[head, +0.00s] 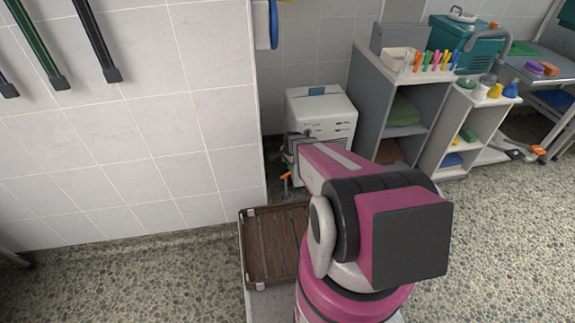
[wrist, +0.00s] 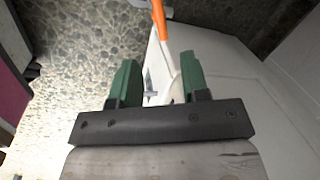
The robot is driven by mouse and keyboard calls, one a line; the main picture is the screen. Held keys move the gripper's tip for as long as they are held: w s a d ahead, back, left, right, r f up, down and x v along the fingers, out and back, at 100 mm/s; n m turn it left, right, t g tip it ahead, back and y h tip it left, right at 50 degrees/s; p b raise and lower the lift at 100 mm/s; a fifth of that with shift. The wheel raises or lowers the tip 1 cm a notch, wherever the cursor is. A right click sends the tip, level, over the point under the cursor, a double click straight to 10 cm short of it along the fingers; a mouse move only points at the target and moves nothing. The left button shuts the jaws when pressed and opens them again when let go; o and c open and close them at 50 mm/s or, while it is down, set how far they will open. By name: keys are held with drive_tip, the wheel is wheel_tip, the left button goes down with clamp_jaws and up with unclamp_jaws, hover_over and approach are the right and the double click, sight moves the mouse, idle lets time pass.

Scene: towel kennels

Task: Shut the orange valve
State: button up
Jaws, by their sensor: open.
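The orange valve handle (head: 286,179) shows as a small orange piece low beside the white machine (head: 325,112) in the head view. In the wrist view the orange handle (wrist: 158,18) is a narrow bar at the top, beyond the fingertips. My gripper (wrist: 158,64) has two green fingers, set apart. A white part lies below the orange bar, seen between the fingers; I cannot tell whether they touch it. In the head view my gripper (head: 290,148) is small and partly hidden by my arm. The valve's body is mostly hidden there.
A tiled wall corner stands just left of the valve. A brown slatted tray (head: 268,250) is in front. A grey shelf unit (head: 365,100) stands right of the machine. A large white surface (wrist: 245,90) fills the wrist view's right side. Pebbled floor is open at right.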

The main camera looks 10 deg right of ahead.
sight(285, 175)
drive_tip(key=shift+f, duration=0.1)
idle(0.3)
drive_tip(key=f, duration=0.3)
drive_tip(key=w+f, duration=0.1)
drive_tip(key=f, duration=0.3)
drive_tip(key=w+a+f, duration=0.1)
drive_tip(key=f, duration=0.2)
drive_tip(key=shift+f, duration=0.25)
drive_tip(key=shift+c, duration=0.2)
clamp_jaws()
